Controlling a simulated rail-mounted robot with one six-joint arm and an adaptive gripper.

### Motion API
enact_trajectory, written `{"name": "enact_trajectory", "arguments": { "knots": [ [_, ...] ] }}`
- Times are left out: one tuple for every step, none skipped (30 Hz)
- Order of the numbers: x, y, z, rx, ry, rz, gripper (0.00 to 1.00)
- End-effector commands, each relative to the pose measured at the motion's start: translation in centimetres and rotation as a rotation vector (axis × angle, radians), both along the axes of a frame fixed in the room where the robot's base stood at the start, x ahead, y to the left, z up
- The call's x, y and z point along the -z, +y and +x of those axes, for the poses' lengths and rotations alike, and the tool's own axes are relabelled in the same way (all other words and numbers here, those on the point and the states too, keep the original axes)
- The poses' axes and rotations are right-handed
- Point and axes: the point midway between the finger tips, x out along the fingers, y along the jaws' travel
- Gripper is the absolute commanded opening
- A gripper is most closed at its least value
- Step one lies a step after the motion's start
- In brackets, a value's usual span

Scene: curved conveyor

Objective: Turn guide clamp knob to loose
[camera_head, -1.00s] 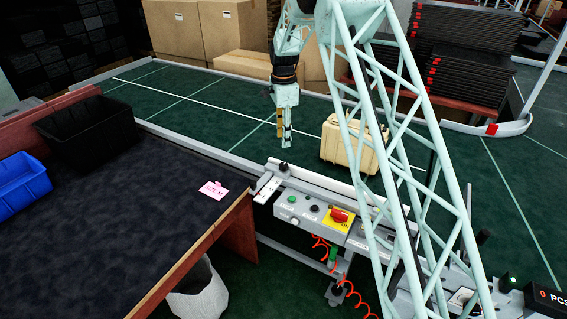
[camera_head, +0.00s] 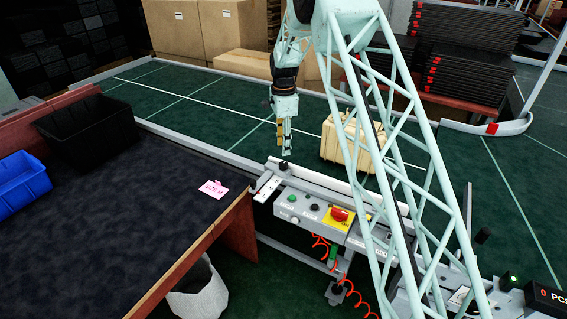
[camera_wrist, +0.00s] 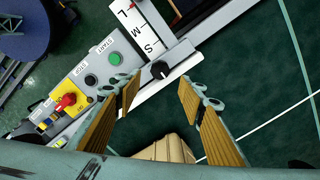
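The guide clamp knob is most likely the small black knob (camera_wrist: 160,69) at the end of the white scale plate (camera_wrist: 137,28) marked L, M and S in the wrist view. Its pointer mark is too small to read. In the head view my gripper (camera_head: 287,152) points down above the plate's far end.
The control box (camera_head: 312,212) beside the plate carries a green button (camera_wrist: 115,58), a black button (camera_wrist: 89,80) and a red switch (camera_wrist: 67,101) on yellow. A cream case (camera_head: 352,145) stands behind the rail. A dark table (camera_head: 110,230) with bins lies left.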

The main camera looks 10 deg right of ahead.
Motion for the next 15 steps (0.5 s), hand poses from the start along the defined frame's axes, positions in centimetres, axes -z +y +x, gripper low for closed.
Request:
{"name": "enact_trajectory", "arguments": {
  "knots": [
    [0.8, 0.0, -0.1, 0.0, 0.002, 0.0, 0.37],
    [1.3, 0.0, -0.1, 0.0, 0.003, 0.0, 0.37],
    [1.8, 0.0, -0.1, 0.0, 0.003, 0.0, 0.37],
    [2.2, 0.0, -0.1, 0.0, 0.003, 0.0, 0.37],
    [2.6, 0.0, 0.0, 0.0, 0.002, 0.0, 0.37],
    [3.1, 0.0, 0.0, 0.0, 0.002, 0.0, 0.37],
    [3.5, 0.0, 0.0, 0.0, 0.002, 0.0, 0.37],
    [3.8, 0.0, -0.1, 0.0, 0.002, 0.0, 0.37],
    [4.4, 0.0, -0.1, 0.0, 0.002, 0.0, 0.37],
    [4.8, 0.0, 0.0, 0.0, 0.002, 0.0, 0.37],
    [5.2, 0.0, 0.0, 0.0, 0.002, 0.0, 0.37],
    [5.7, 0.0, 0.0, 0.0, 0.002, 0.0, 0.37],
    [6.1, 0.0, 0.0, 0.0, 0.002, 0.0, 0.37],
    [6.4, 0.0, 0.0, 0.0, 0.002, 0.0, 0.37],
    [6.8, 0.0, -0.1, 0.0, 0.002, 0.0, 0.37]
  ]
}}
